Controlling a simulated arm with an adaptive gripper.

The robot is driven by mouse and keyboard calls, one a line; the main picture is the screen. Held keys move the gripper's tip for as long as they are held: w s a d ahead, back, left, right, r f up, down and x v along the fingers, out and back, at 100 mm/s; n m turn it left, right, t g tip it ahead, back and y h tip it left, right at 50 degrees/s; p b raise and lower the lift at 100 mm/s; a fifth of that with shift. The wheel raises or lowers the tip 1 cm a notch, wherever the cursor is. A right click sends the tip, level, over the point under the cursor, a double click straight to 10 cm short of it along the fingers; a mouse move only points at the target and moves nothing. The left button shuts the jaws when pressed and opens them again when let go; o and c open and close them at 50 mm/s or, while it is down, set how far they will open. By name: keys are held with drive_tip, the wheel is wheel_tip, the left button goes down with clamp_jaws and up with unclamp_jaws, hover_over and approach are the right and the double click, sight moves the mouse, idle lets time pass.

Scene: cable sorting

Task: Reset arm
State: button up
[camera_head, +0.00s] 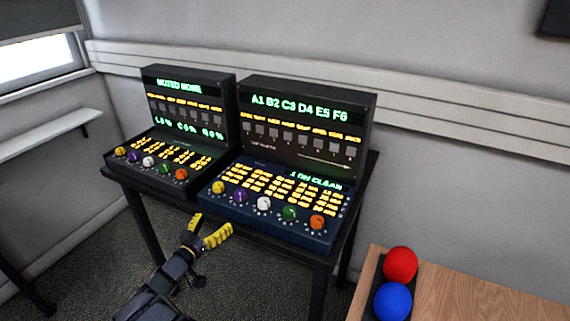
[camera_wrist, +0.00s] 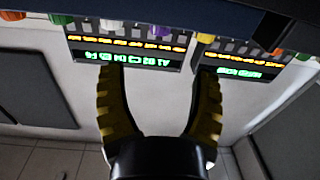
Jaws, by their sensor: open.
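My gripper (camera_head: 207,228) is in front of the black table, low and just below the front edge of the two consoles in the head view. Its yellow-padded fingers are apart with nothing between them. In the wrist view my gripper (camera_wrist: 155,90) also shows open and empty, with the consoles appearing upside down beyond it. My arm comes up from the bottom of the head view.
The left console (camera_head: 190,125) and right console (camera_head: 305,135) have lit screens and coloured knobs, and stand on a black table (camera_head: 322,275). A wooden table (camera_head: 480,295) at lower right holds a red ball (camera_head: 400,265) and a blue ball (camera_head: 393,301). Carpet is open at left.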

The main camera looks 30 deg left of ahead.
drive_tip(key=w+d+r+n+g+y, duration=0.2)
drive_tip(key=w+d+r+g+y, duration=0.15)
drive_tip(key=w+r, duration=0.75)
drive_tip(key=s+d+r+g+y, duration=0.1)
drive_tip(key=d+r+g, duration=0.1)
drive_tip(key=d, duration=0.5)
drive_tip(key=d+r+g, duration=0.3)
drive_tip(key=d, duration=0.4)
drive_tip(key=s+d+g+h, duration=0.2)
drive_tip(key=s+d+g, duration=0.3)
drive_tip(key=s+d, duration=1.1)
drive_tip(key=s+d+f+m+g+h, duration=0.1)
drive_tip(key=s+d+g, duration=0.2)
drive_tip(key=s+d, duration=0.5)
drive_tip(key=s+d+f+m+g+h, duration=0.1)
drive_tip(key=s+d+m+g+h, duration=0.1)
drive_tip(key=s+d, duration=0.6)
drive_tip(key=s+g, duration=0.1)
drive_tip(key=s, duration=0.3)
drive_tip(key=shift+s, duration=0.15)
